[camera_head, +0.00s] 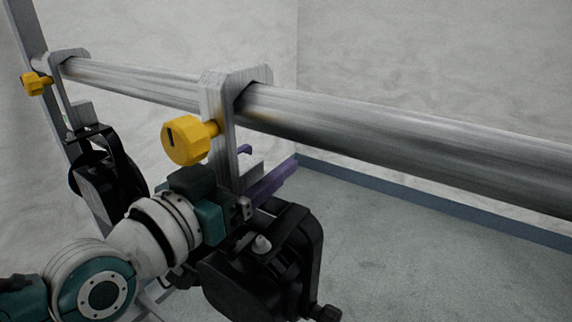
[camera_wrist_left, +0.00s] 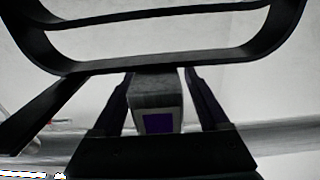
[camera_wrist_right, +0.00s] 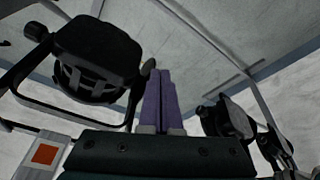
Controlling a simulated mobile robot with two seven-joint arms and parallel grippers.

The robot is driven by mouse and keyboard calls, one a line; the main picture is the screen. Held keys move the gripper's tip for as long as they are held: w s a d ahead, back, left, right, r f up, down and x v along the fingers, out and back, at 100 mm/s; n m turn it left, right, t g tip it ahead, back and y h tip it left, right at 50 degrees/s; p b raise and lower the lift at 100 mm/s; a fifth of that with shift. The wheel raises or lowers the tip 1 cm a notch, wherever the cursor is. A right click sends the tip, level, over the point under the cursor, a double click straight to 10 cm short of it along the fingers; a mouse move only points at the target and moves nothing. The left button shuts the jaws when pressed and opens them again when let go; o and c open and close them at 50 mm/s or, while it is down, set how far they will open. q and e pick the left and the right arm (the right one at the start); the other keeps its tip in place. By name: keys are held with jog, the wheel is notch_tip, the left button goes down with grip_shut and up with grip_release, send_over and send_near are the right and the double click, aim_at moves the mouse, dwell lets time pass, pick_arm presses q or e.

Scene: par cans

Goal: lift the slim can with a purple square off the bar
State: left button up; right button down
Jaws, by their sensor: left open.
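The near black can (camera_head: 262,280) hangs below the bar (camera_head: 400,140) from a grey clamp (camera_head: 218,115) with a yellow knob (camera_head: 185,140). In the left wrist view the purple square (camera_wrist_left: 158,123) is on the grey clamp's end, under the can's black yoke (camera_wrist_left: 165,68). My left gripper (camera_head: 268,172) is open, with one purple finger on each side of that clamp. In the left wrist view its fingers (camera_wrist_left: 160,98) flank the clamp, with a narrow gap on the right. My right gripper (camera_wrist_right: 161,75) shows only in its own wrist view, its purple fingers together and empty.
A second black can (camera_head: 108,175) hangs farther along the bar at the left, with its own yellow knob (camera_head: 36,83). The right wrist view shows an orange square (camera_wrist_right: 45,154) and two black cans (camera_wrist_right: 98,60). The grey floor (camera_head: 370,235) below the bar is clear.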

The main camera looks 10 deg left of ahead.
pick_arm(q)
jog(key=shift+c, duration=0.3)
grip_shut()
dwell(0.4)
dwell(0.6)
jog(key=shift+r, duration=0.25)
